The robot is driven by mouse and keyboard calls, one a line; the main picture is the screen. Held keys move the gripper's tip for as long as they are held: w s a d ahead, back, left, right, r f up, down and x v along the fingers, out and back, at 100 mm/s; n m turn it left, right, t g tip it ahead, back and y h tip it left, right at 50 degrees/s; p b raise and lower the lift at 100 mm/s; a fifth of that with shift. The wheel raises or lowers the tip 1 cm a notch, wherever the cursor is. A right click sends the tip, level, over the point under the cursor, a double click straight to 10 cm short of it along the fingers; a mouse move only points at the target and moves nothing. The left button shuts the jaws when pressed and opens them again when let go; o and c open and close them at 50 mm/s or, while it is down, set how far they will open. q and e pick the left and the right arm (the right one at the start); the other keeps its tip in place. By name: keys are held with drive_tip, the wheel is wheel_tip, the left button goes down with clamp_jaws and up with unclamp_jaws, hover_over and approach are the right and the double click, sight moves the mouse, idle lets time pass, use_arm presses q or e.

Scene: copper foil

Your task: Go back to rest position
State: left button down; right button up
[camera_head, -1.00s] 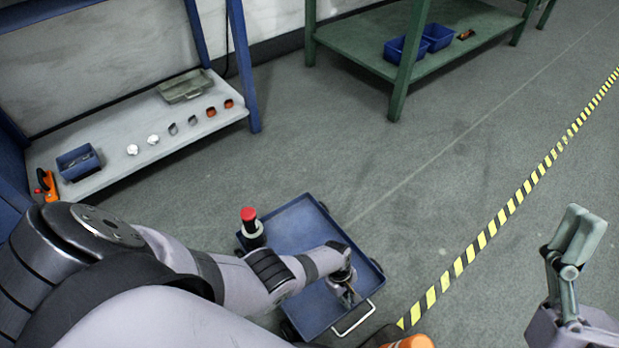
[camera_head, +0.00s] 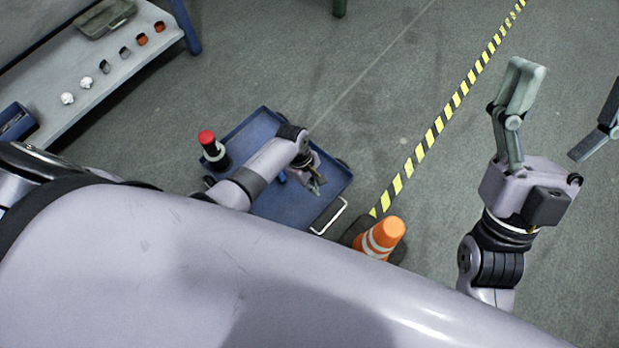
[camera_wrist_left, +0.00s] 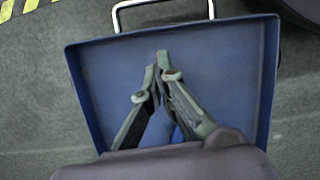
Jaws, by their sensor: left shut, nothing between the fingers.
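My left gripper (camera_head: 318,187) is over the right part of a blue tray (camera_head: 268,118) in the head view, its arm coming in from the left. In the left wrist view the fingers (camera_wrist_left: 155,78) are closed together and empty, with the bare tray floor (camera_wrist_left: 220,70) behind them. I cannot tell how high above the floor they are. My right gripper (camera_head: 518,85) is raised at the right, away from the tray. Its fingers show edge-on and overlapping, so their opening is unclear.
A red-topped black post (camera_head: 213,150) stands at the tray's left corner. A wire handle (camera_head: 328,215) juts out near an orange cone (camera_head: 383,238). A bench (camera_head: 110,50) with small parts is upper left. A dark grey piece (camera_head: 592,143) at the right edge is unclear. Floor beyond is open.

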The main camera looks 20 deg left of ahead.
use_arm(q)
drive_tip(key=shift+v, duration=1.95)
drive_tip(key=shift+w, duration=0.1)
